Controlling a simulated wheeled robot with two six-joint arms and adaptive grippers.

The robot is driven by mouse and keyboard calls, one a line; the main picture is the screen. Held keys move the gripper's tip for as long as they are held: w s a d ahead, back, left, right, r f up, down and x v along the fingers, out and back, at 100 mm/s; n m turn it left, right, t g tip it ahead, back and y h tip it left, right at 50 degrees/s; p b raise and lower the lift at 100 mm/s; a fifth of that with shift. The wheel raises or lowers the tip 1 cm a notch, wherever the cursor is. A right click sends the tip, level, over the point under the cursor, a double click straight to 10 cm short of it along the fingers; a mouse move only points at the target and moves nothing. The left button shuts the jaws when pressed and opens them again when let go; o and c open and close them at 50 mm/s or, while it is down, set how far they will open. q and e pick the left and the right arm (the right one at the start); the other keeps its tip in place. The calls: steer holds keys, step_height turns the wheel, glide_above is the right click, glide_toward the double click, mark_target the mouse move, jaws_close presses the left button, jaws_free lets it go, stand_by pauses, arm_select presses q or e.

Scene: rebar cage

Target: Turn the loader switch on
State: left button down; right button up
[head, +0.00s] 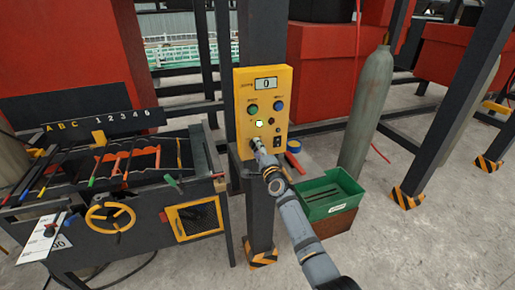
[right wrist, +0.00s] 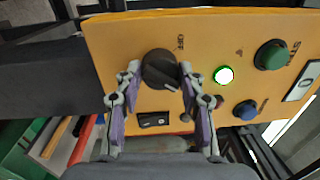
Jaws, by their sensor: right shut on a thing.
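The yellow control box (head: 262,85) is fixed to a dark post. My right gripper (head: 257,143) reaches the lower part of the box. In the right wrist view its two fingers (right wrist: 160,72) are shut on the switch, one on each side. A small lamp (right wrist: 223,75) glows pale green; it also shows in the head view (head: 259,124). The gripper hides the switch in the head view. My left gripper is out of view.
The box also has a green button (right wrist: 271,55), a blue button (right wrist: 245,110), a black rocker (right wrist: 153,119) and a display (head: 265,84) reading 0. A bench with a yellow handwheel (head: 110,218) stands left. A green crate (head: 331,194) and grey gas cylinder (head: 367,115) stand right.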

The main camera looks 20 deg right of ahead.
steer(key=shift+f+m, duration=0.1)
steer(key=shift+m, duration=0.6)
steer(key=o, duration=1.2)
steer(key=shift+c, duration=0.2)
steer(key=shift+s, duration=0.1)
steer(key=s, duration=1.1)
steer(key=shift+s+d+f, duration=0.2)
steer(key=shift+s+f, duration=0.15)
steer(key=shift+s, duration=0.05)
